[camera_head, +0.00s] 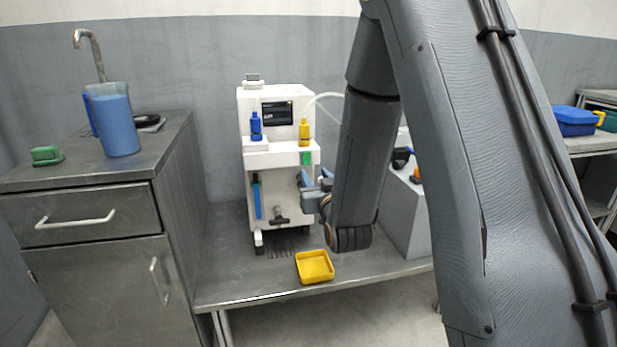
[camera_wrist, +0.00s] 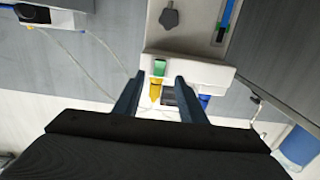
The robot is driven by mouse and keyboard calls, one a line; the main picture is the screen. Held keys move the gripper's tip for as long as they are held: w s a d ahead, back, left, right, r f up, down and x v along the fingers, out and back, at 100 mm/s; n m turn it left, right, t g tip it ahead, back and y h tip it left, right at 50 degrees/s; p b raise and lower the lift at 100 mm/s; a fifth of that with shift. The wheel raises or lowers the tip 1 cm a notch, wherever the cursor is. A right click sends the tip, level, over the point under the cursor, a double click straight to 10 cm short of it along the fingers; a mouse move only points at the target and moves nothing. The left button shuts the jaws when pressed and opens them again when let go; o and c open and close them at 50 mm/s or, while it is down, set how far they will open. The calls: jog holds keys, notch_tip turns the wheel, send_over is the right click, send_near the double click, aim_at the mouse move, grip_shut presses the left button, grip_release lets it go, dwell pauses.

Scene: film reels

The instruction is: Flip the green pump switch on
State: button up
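The green switch (camera_head: 306,158) sits on the front of a white pump machine (camera_head: 281,178), just below a yellow bottle (camera_head: 305,133). In the wrist view, which sees the machine upside down, the green switch (camera_wrist: 159,67) shows beyond and between my fingertips. My gripper (camera_head: 313,183) is in front of the machine, a little below the switch in the head view. Its two fingers (camera_wrist: 157,90) are spread apart with nothing held between them. I see no contact with the switch. I cannot tell the switch's on or off position.
The machine also carries a blue bottle (camera_head: 256,127), a blue-and-green strip (camera_head: 257,197) and a dark knob (camera_head: 280,219). A yellow tray (camera_head: 314,267) lies on the metal bench in front. A grey box (camera_head: 405,215) stands to the right, and a cabinet (camera_head: 95,215) to the left.

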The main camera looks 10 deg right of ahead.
aim_at(307, 163)
jog(key=shift+w+b, duration=0.65)
jog(key=shift+w, duration=3.25)
grip_shut()
jog(key=f+t+b, duration=0.1)
jog(key=b, duration=0.2)
jog(key=shift+w+t+b, duration=0.15)
jog(key=shift+t+b, duration=0.2)
jog(key=shift+t, duration=0.05)
jog(key=t+b, duration=0.2)
jog(key=b, duration=0.2)
jog(key=shift+w+f, duration=0.1)
jog(key=shift+f, duration=0.05)
grip_release()
